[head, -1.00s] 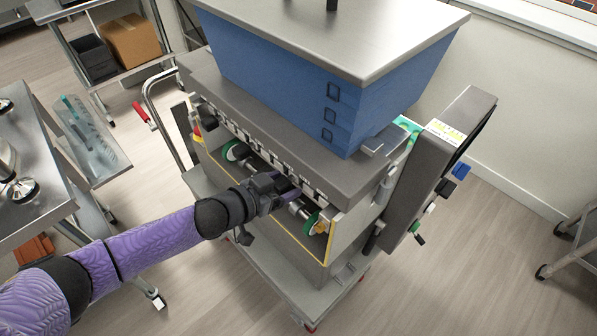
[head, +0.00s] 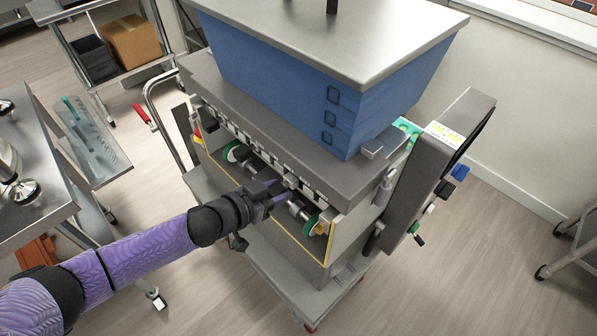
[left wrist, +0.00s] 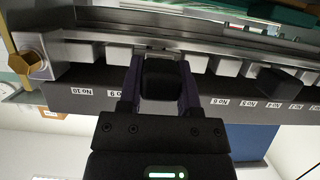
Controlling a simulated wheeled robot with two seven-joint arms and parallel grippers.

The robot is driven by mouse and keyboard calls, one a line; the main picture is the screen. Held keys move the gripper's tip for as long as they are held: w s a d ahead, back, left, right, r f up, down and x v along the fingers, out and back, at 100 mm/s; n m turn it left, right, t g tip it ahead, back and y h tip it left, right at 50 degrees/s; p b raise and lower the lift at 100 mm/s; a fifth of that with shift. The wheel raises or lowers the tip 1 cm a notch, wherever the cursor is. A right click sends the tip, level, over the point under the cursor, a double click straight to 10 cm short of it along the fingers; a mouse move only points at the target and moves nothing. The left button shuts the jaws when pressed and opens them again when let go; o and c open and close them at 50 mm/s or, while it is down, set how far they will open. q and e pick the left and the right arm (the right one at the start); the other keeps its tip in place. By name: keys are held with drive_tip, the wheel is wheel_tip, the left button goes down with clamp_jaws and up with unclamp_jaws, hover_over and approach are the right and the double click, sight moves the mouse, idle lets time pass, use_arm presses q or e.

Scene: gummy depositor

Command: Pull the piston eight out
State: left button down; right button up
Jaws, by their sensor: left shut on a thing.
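The gummy depositor (head: 255,122) has a row of pale piston blocks (left wrist: 200,62) along its front, under a dark ledge. My left gripper (head: 282,195) is at this row, and its two purple fingers (left wrist: 159,72) are shut on a dark block, piston eight (left wrist: 160,80), in the left wrist view. Labels No 10 and No 9 read upside down to the left of the fingers, with lower numbers to the right; the gripper hides the label between. My right gripper is not in view.
A blue hopper (head: 300,75) with a metal lid tops the depositor. Below the row are rollers with green-and-white wheels (head: 312,222). A control box (head: 435,160) stands at the right. A steel table (head: 30,180) is at the left.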

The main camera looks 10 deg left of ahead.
use_arm(q)
drive_tip(key=s+a+p, duration=0.2)
drive_tip(key=s+a, duration=0.3)
drive_tip(key=s, duration=0.1)
drive_tip(key=shift+s+p, duration=0.35)
idle(0.5)
drive_tip(key=shift+a, duration=0.1)
drive_tip(key=c, duration=0.9)
unclamp_jaws()
clamp_jaws()
